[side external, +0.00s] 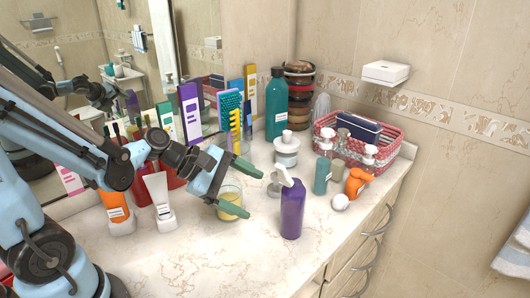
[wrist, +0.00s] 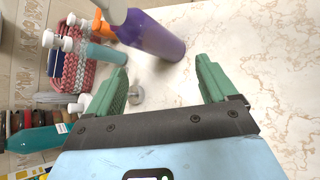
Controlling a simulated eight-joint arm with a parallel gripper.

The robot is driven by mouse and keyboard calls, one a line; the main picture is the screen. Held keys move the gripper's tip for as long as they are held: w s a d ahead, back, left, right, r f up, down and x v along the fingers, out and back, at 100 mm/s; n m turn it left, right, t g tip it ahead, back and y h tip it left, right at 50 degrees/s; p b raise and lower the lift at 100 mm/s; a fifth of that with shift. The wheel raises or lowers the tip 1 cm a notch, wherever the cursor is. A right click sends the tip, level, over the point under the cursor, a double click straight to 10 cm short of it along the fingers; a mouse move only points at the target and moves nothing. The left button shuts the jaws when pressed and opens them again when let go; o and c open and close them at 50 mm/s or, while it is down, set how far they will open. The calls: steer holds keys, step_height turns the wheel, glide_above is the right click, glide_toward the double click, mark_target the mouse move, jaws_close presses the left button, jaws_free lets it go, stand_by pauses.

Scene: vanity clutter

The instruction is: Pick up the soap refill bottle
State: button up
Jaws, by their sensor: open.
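My gripper (side external: 243,190) is open and empty above the counter. It also shows in the wrist view (wrist: 163,75), with bare marble and a small pale round object between its green fingers. A large teal capped bottle (side external: 277,108) with a white label stands at the back by the wall; it looks like the soap refill bottle, though I cannot read the label. It lies at the left edge of the wrist view (wrist: 35,139), outside the fingers. A purple bottle (side external: 291,212) with a white spray head stands right of my gripper; it also shows beyond the fingertips in the wrist view (wrist: 153,36).
A white pump jar (side external: 287,155) stands in front of the teal bottle. A yellow-filled glass (side external: 231,203) is close beside my gripper. A red basket (side external: 386,153), small teal bottle (side external: 321,176) and orange bottle (side external: 355,183) stand right. The front counter is clear.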

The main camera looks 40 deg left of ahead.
mark_target(300, 198)
steer(key=shift+w+d+f+n+t+h, duration=0.35)
steer(key=shift+w+d+f+n, duration=0.2)
steer(key=shift+w+d+n, duration=0.85)
steer(key=shift+w+d+f+n+t+h, duration=0.25)
steer(key=shift+w+d+f+n+h, duration=0.25)
steer(key=shift+w+d+n, duration=0.9)
steer(key=shift+w+d+f+n+t+h, duration=0.3)
steer(key=shift+w+d+f+n, duration=0.5)
steer(key=shift+w, duration=1.1)
steer(key=shift+d+r, duration=0.15)
steer(key=shift+r, duration=0.05)
jaws_close()
